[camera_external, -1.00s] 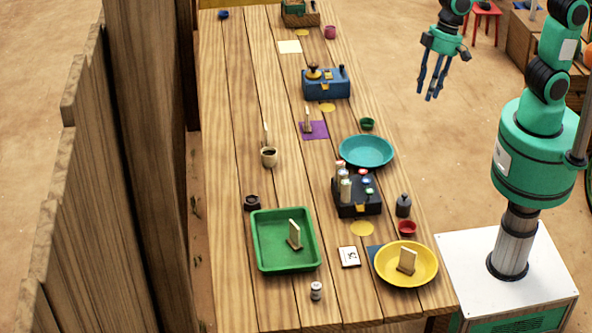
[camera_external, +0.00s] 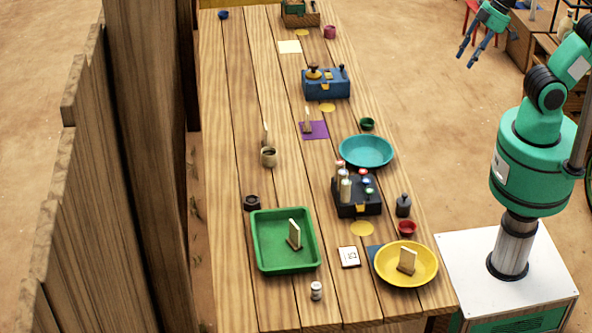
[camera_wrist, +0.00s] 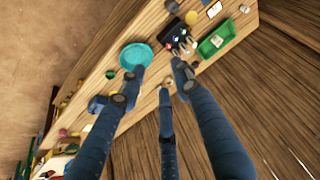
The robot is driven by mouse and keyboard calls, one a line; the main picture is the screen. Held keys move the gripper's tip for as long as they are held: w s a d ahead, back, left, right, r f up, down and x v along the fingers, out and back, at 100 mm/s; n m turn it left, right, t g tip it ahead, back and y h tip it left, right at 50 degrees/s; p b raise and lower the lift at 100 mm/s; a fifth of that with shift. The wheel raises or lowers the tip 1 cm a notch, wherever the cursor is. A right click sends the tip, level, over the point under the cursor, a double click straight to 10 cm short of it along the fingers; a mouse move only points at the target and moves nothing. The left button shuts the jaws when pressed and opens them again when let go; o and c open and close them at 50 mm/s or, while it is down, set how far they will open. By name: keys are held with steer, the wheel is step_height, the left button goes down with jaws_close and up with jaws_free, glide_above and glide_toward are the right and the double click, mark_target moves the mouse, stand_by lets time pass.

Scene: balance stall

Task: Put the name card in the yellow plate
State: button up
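The yellow plate (camera_external: 425,278) is at the front right of the table in the external view. A small upright tan card in a stand (camera_external: 407,260) stands in it. A similar card (camera_external: 294,234) stands in the green tray (camera_external: 262,262), and others stand near the purple mat (camera_external: 307,121) and behind the mug (camera_external: 265,133). A flat white card with dark marks (camera_external: 349,257) lies between tray and plate. I cannot tell which is the name card. My gripper (camera_external: 468,62) is open and empty, off the table's right side; its spread fingers show in the wrist view (camera_wrist: 155,92).
A teal plate (camera_external: 366,152), a black box with bottles (camera_external: 358,208), a dark bottle (camera_external: 403,205) and a red bowl (camera_external: 407,228) stand near the yellow plate. A small jar (camera_external: 316,291) stands before the tray. A wooden wall (camera_external: 150,200) runs along the left.

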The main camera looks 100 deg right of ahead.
steer(key=shift+s+d+f, duration=0.1)
steer(key=shift+s+d, duration=0.15)
steer(key=shift+s, duration=0.25)
steer(key=shift+s+d+f, duration=0.1)
steer(key=shift+s+d, duration=0.15)
steer(key=shift+s, duration=0.25)
steer(key=shift+o, duration=0.3)
